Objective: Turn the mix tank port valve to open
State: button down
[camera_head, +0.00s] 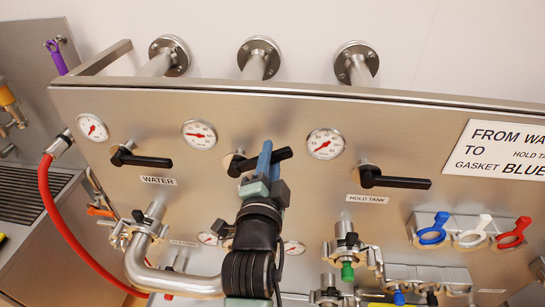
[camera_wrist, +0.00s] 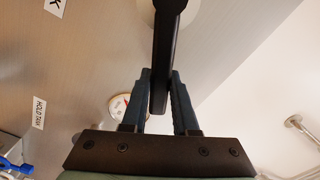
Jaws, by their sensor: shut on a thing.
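The middle valve on the steel panel has a black lever handle (camera_head: 281,155) that points right and slightly up from its hub. Its label is hidden behind my arm, so I cannot read that this is the mix tank port; it sits between the WATER valve and the HOLD TANK valve. My gripper (camera_head: 264,158) is shut on this lever. In the wrist view the lever (camera_wrist: 163,40) runs between the two dark fingers of my gripper (camera_wrist: 160,80), which close on it from both sides.
The WATER lever (camera_head: 148,160) is at left and the HOLD TANK lever (camera_head: 400,182) at right, both roughly horizontal. Gauges (camera_head: 199,134) (camera_head: 325,144) flank the middle valve. A steel elbow pipe (camera_head: 165,280) and a red hose (camera_head: 60,220) are lower left. Coloured gaskets (camera_head: 470,235) hang right.

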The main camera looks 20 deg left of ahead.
jog(key=r+n, duration=0.1)
jog(key=a+r+n+p, duration=0.1)
jog(key=shift+s+a+n, duration=0.15)
jog(key=shift+s+n, duration=0.05)
jog(key=shift+n, duration=0.1)
jog(key=shift+a+r+n, duration=0.1)
jog(key=shift+a+n, duration=0.1)
jog(key=shift+n, duration=0.5)
jog(key=a+n, duration=0.1)
jog(key=r+n+p, duration=0.1)
jog(key=shift+s+a+r+n, duration=0.15)
jog(key=shift+s+a+n, duration=0.15)
jog(key=shift+a+n, duration=0.1)
jog(key=shift+s+a+r+n, duration=0.2)
jog(key=shift+a+n, duration=0.3)
jog(key=shift+n, duration=0.4)
